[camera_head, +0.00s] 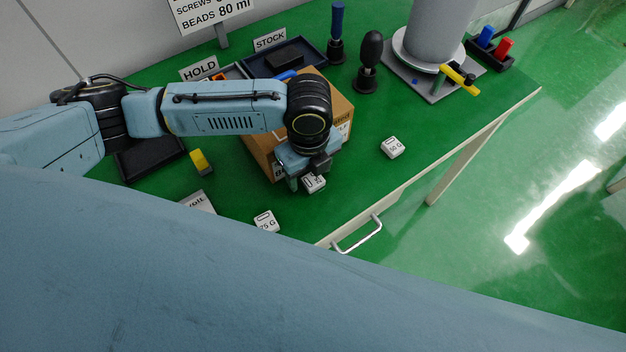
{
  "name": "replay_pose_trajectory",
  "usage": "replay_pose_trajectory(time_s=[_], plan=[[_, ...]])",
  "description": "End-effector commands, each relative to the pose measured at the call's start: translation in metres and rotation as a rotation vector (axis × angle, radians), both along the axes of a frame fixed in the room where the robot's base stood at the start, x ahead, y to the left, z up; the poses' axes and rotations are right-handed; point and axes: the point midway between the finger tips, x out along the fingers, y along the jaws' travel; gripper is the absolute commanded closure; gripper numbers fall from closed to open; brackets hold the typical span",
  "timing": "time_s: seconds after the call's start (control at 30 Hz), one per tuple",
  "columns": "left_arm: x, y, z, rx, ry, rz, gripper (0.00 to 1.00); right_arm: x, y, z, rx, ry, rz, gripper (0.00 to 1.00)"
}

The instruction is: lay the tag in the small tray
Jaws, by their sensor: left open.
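My left gripper (305,178) points down at the front of a cardboard box, with its jaws open. A small white labelled block (315,184) sits right at its fingertips; I cannot tell whether the fingers touch it. Similar white blocks lie on the green table: one marked 75 G (265,221) near the front edge and another (392,147) to the right. I cannot tell which piece is the tag. A low black tray (150,177) lies at the left, partly behind my left arm. A dark tray (318,46) stands by the STOCK sign. My right gripper is out of view.
The cardboard box (341,105) stands under my left forearm. A yellow block (201,161) and a grey card (197,203) lie left of it. Black-based tools (368,65) and a grey column (440,35) stand at the back.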

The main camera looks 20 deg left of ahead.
Motion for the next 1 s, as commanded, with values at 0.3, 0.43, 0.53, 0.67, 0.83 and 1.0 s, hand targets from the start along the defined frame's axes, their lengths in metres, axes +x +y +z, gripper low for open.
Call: replay_pose_trajectory(time_s=[0.3, 0.43, 0.53, 0.67, 0.83, 1.0], plan=[[0.001, 0.000, -0.001, -0.001, -0.002, 0.000, 0.51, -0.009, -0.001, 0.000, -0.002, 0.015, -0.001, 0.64], [0.001, 0.000, -0.001, -0.001, -0.002, 0.000, 0.68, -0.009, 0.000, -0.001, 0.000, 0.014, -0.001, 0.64], [0.001, 0.000, -0.001, -0.001, -0.002, 0.000, 0.81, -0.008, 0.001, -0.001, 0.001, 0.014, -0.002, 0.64], [0.001, 0.000, -0.001, -0.001, -0.002, 0.000, 0.90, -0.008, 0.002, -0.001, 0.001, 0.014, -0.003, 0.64], [0.001, 0.000, 0.003, -0.002, -0.002, 0.000, 0.90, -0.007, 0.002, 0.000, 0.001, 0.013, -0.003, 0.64], [0.002, -0.001, 0.028, -0.003, -0.005, 0.000, 0.90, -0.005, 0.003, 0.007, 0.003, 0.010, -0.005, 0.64]])
